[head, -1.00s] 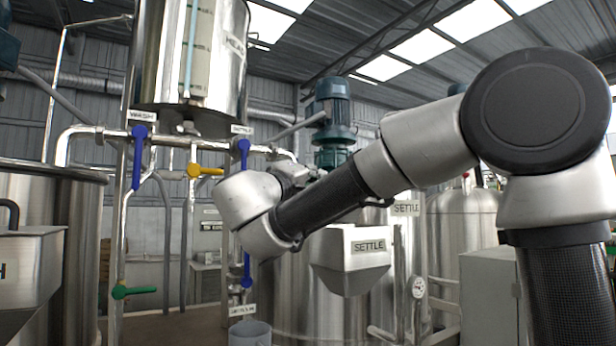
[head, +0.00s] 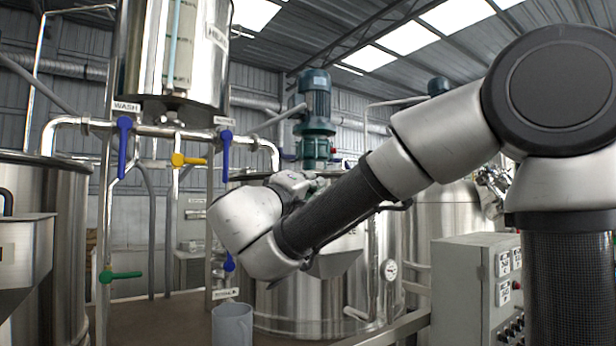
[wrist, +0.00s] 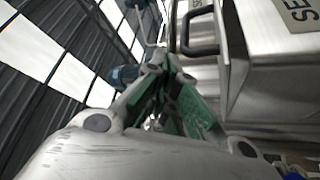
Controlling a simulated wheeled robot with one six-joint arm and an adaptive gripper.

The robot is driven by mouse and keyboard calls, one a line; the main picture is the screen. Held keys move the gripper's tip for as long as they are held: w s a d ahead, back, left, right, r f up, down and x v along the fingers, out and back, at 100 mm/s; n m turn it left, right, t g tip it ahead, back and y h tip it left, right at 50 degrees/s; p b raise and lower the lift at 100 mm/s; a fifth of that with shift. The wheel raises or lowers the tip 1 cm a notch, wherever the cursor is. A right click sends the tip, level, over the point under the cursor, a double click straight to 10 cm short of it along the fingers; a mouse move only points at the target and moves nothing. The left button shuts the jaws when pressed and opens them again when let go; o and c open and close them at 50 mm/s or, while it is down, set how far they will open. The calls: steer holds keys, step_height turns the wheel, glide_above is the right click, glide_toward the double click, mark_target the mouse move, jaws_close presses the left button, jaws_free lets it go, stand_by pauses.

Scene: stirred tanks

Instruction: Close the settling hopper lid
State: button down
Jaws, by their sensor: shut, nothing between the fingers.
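The settling hopper (head: 338,262) is a grey metal box with a sloped bottom on the front of a steel tank, mostly hidden behind my arm in the head view. In the wrist view the hopper (wrist: 275,75) fills the right side, with part of its label showing. A flat metal plate that looks like its lid (wrist: 236,45) runs along its left side, with a dark handle (wrist: 198,48) beside it. I cannot tell how far the lid stands open. My gripper (wrist: 165,88) is shut and empty, left of the lid and below the handle in the picture. My arm largely hides it in the head view.
A grey control box (head: 462,290) stands right of the hopper's tank. A pipe rack with blue wash and settle valve handles (head: 124,150), a yellow handle (head: 188,160) and a green handle (head: 122,276) stands left. A grey bucket (head: 232,325) is below. Another hopper (head: 25,250) is far left.

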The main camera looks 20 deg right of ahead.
steer(key=shift+s+f, duration=0.3)
steer(key=shift+f, duration=0.25)
steer(key=shift+d, duration=0.1)
